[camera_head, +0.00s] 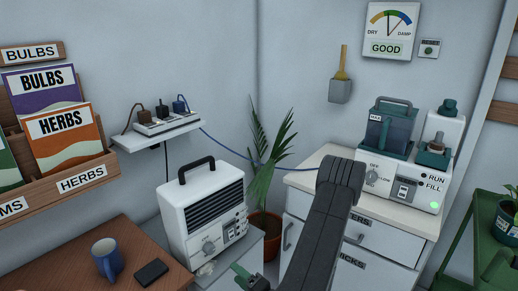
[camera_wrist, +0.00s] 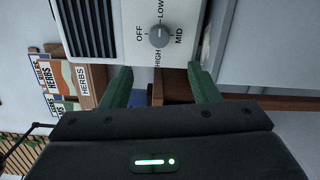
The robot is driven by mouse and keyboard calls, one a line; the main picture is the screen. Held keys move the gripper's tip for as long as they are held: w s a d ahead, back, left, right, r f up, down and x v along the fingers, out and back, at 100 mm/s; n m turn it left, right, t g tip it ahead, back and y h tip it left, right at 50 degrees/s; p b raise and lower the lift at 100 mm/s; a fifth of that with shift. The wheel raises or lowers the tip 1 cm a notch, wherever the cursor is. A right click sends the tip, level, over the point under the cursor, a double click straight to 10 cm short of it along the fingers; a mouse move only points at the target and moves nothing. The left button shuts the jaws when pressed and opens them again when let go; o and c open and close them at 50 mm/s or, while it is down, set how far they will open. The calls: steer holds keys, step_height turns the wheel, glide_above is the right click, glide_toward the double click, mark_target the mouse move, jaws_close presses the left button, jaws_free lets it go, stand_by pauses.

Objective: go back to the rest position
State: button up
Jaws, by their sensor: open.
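My gripper (camera_wrist: 161,84) is open in the wrist view, its two green fingers spread with nothing held between them. In the head view, a green finger of my gripper (camera_head: 244,274) shows at the bottom edge, in front of the white heater (camera_head: 212,190); the rest of the gripper is partly cut off. The heater's front face fills the top of the wrist view, with its round knob (camera_wrist: 159,37) marked OFF, LOW, MID and HIGH just beyond the fingertips. The fingers appear apart from the knob. My dark arm crosses the lower middle of the head view.
A potted palm (camera_head: 267,218) stands behind the heater. A white cabinet (camera_head: 300,205) carries a machine with a teal tank (camera_head: 391,127). A wooden table (camera_head: 75,262) with a blue mug (camera_head: 107,262) is at lower left. A shelf with plugs (camera_head: 158,132) hangs above.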

mark_target(211, 253)
steer(key=b+x, duration=0.1)
steer(key=x, duration=1.1)
steer(key=shift+w+a, duration=0.1)
steer(key=shift+a, duration=0.25)
steer(key=shift+w+f+n+b, duration=0.1)
steer(key=shift+f+n+b, duration=0.2)
steer(key=shift+b, duration=0.15)
steer(key=n+b, duration=0.5)
steer(key=n, duration=0.1)
steer(key=shift+n, duration=0.3)
steer(key=n+b, duration=0.3)
steer(key=n, duration=0.1)
steer(key=shift+d+n+b, duration=0.1)
steer(key=shift+n+b, duration=0.2)
steer(key=n+b, duration=0.1)
steer(key=n, duration=0.1)
steer(key=shift+r+n+b, duration=0.1)
steer(key=shift+n+b, duration=0.2)
steer(key=shift+n, duration=0.1)
steer(key=shift+r, duration=0.1)
